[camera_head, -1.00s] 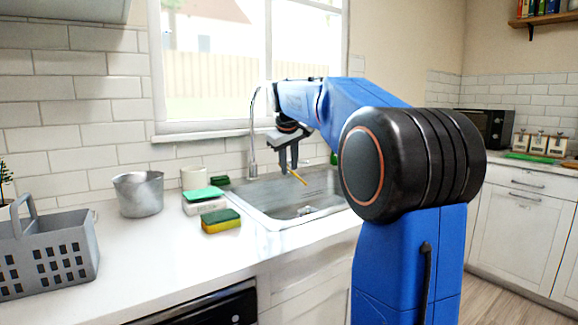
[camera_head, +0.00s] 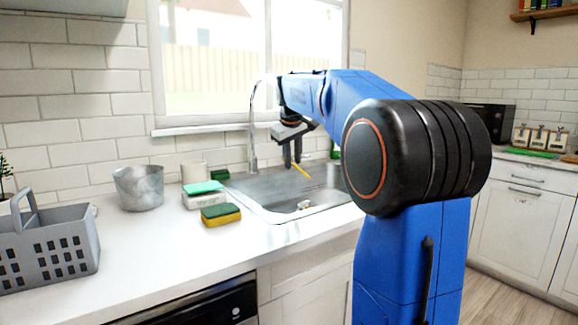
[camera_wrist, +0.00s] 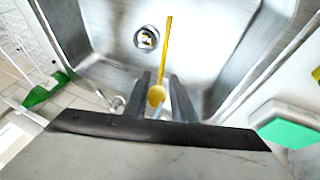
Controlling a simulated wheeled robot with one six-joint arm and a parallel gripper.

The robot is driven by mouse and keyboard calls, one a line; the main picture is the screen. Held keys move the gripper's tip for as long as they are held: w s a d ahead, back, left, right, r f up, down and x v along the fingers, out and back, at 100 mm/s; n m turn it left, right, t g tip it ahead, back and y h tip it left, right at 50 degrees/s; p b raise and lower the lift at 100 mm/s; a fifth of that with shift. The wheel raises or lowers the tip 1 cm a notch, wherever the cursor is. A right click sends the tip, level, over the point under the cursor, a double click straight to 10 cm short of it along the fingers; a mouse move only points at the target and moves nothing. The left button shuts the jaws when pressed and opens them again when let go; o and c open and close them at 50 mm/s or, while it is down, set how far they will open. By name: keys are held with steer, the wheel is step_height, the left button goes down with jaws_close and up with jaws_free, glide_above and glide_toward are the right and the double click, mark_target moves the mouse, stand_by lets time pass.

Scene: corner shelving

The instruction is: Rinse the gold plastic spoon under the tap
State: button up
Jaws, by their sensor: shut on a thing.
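My gripper (camera_head: 292,161) is over the sink (camera_head: 265,207), fingers pointing down. It is shut on the gold spoon (camera_head: 302,170), which sticks out beyond the fingertips. In the wrist view the yellow handle (camera_wrist: 168,45) points away over the basin, and the spoon's bowl (camera_wrist: 156,96) lies between the fingers. The silver tap (camera_head: 253,135) rises behind the sink, and its curved spout ends close to my wrist. I cannot tell whether water is running or touching the spoon. The drain (camera_wrist: 146,39) is beyond the fingers, left of the handle.
Left of the sink stand a green-and-yellow sponge (camera_head: 220,214), a green-topped block (camera_head: 203,194), a cup (camera_head: 194,171) and a metal pot (camera_head: 139,188). A grey basket (camera_head: 60,240) is at far left. The front counter is clear.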

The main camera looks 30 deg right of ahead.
steer(key=shift+s+a, duration=0.1)
steer(key=s+a, duration=0.4)
steer(key=s, duration=0.2)
steer(key=shift+s+a, duration=0.15)
steer(key=shift+a, duration=0.15)
stand_by(0.5)
steer(key=shift+r, duration=0.1)
stand_by(1.1)
steer(key=s+a+r, duration=0.3)
steer(key=s, duration=0.1)
steer(key=shift+r, duration=0.4)
stand_by(0.7)
